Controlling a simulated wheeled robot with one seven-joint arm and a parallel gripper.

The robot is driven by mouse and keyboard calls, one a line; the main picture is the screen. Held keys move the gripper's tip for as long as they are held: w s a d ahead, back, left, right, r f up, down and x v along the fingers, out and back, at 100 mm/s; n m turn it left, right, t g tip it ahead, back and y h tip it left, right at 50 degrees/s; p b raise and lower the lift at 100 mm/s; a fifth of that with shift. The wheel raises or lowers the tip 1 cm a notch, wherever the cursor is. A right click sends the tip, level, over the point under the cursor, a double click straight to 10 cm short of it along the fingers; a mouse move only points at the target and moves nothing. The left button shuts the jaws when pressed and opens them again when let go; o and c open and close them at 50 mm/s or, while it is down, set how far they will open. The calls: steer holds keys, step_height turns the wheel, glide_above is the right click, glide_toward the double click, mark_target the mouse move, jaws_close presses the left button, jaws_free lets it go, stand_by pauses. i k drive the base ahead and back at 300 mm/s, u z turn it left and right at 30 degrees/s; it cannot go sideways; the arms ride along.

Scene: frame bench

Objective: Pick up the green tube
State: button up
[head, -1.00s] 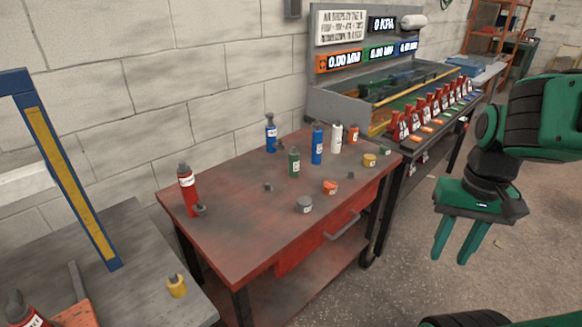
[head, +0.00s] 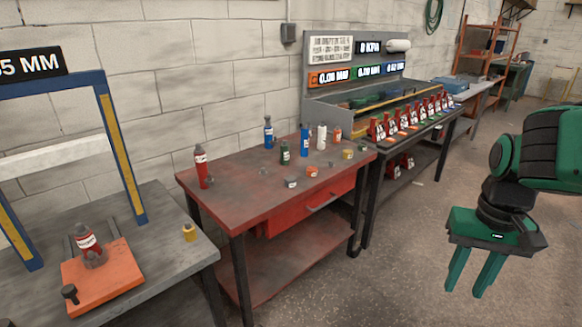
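The green tube (head: 284,152) stands upright near the middle of the red table (head: 215,181), with a dark cap and a pale label. My gripper (head: 469,292) hangs at the right of the head view, over the floor and well apart from the table. Its two green fingers point down with a gap between them, and nothing is held.
A red bottle (head: 200,166) stands at the table's left end. A white tube (head: 321,138), orange caps and small jars sit around the green tube. A grey bench (head: 165,215) with a blue frame is at left. Open floor lies between table and gripper.

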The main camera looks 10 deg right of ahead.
mark_target(285, 152)
steer(key=z, duration=0.55)
steer(key=i, duration=1.3)
steer(key=u, duration=0.65)
steer(key=i, duration=0.8)
steer(key=u, duration=0.55)
